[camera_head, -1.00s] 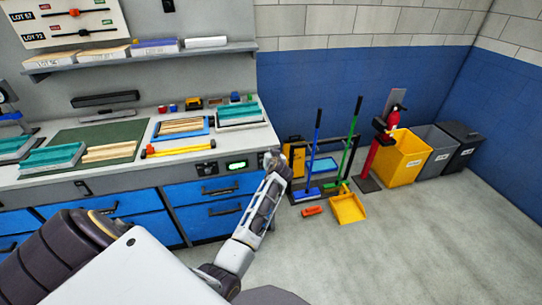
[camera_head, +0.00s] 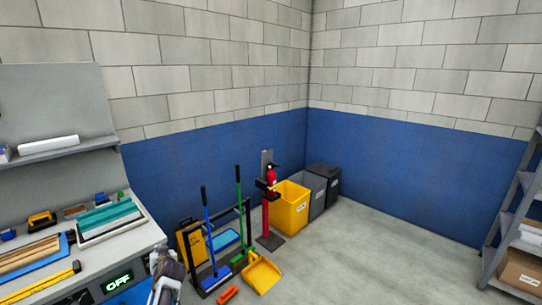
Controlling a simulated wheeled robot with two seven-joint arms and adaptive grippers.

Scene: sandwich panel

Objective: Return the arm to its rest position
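One of my arms, most likely the left, shows only at the bottom edge, left of centre. Its gripper (camera_head: 165,265) is a small dark and pale shape beside the bench's right front corner. I cannot tell whether its fingers are open or shut, and nothing can be made out in it. My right gripper is out of view.
The bench (camera_head: 140,246) at left holds a teal-and-white stack (camera_head: 108,219), wooden strips and a yellow bar (camera_head: 40,283). Its display (camera_head: 117,281) reads OFF. Shelving (camera_head: 515,225) is at right; floor between is clear.

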